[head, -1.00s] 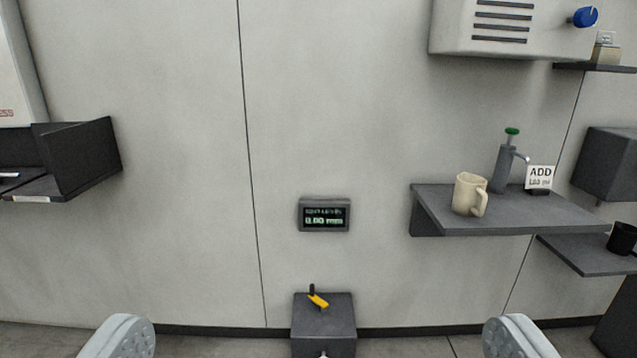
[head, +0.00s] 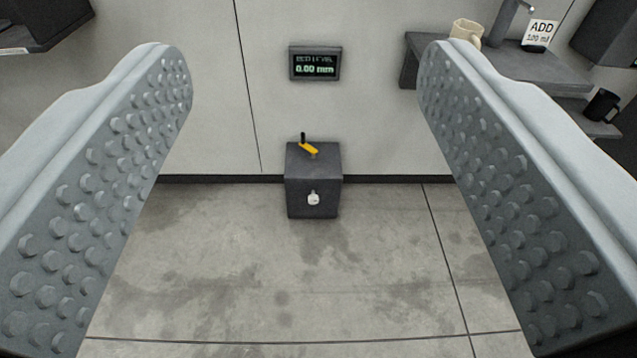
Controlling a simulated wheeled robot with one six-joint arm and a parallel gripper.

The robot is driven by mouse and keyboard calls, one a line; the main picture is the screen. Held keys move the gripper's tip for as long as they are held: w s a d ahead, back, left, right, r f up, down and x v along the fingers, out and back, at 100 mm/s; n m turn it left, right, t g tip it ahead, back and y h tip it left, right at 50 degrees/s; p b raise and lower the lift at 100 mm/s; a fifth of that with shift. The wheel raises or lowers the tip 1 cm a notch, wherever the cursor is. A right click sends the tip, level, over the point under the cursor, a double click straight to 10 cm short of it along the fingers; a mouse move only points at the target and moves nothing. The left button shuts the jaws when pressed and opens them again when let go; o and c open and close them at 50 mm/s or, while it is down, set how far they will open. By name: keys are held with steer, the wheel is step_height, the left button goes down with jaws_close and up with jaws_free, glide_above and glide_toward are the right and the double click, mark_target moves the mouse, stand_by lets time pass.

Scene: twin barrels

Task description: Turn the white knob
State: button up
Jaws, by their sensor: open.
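The white knob (head: 313,198) is small and sits on the front face of a dark grey box (head: 298,208) on the floor against the wall. A yellow lever with a black end (head: 308,149) is on top of the box. My gripper (head: 305,55) is open and empty, its two studded grey fingers spread wide at the left and right of the view. The box and knob show between the fingers, farther off, and nothing touches them.
A small display reading 0.00 mm (head: 315,64) is on the wall above the box. At the right a grey shelf (head: 560,68) holds a beige mug (head: 466,32) and an "ADD" sign (head: 540,34). A black mug (head: 602,106) stands lower right. The floor before the box is clear.

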mark_target(313, 202)
steer(key=w+f+n, duration=0.1)
steer(key=w+f, duration=0.5)
steer(key=w, duration=0.7)
steer(key=w+f+n, duration=0.1)
steer(key=w+f, duration=0.5)
steer(key=w, duration=0.6)
steer(key=w+f+n, duration=0.1)
steer(key=w+f, duration=0.6)
steer(key=w, duration=0.6)
steer(key=w+d+f+n, duration=0.1)
steer(key=w+f, duration=0.4)
steer(key=f, duration=0.4)
steer(key=w+f, duration=0.4)
steer(key=f, duration=0.5)
steer(key=w+d+f+n, duration=0.1)
steer(key=w+f, duration=0.4)
steer(key=f, duration=0.4)
steer(key=s+f+n, duration=0.1)
steer(key=s+f, duration=0.2)
steer(key=f, duration=1.9)
steer(key=s+f+n, duration=0.1)
steer(key=s+f, duration=0.1)
steer(key=f, duration=2)
steer(key=shift+t+h, duration=0.3)
steer(key=w, duration=1.1)
steer(key=w+d, duration=0.1)
steer(key=w, duration=0.5)
steer(key=shift+f, duration=0.1)
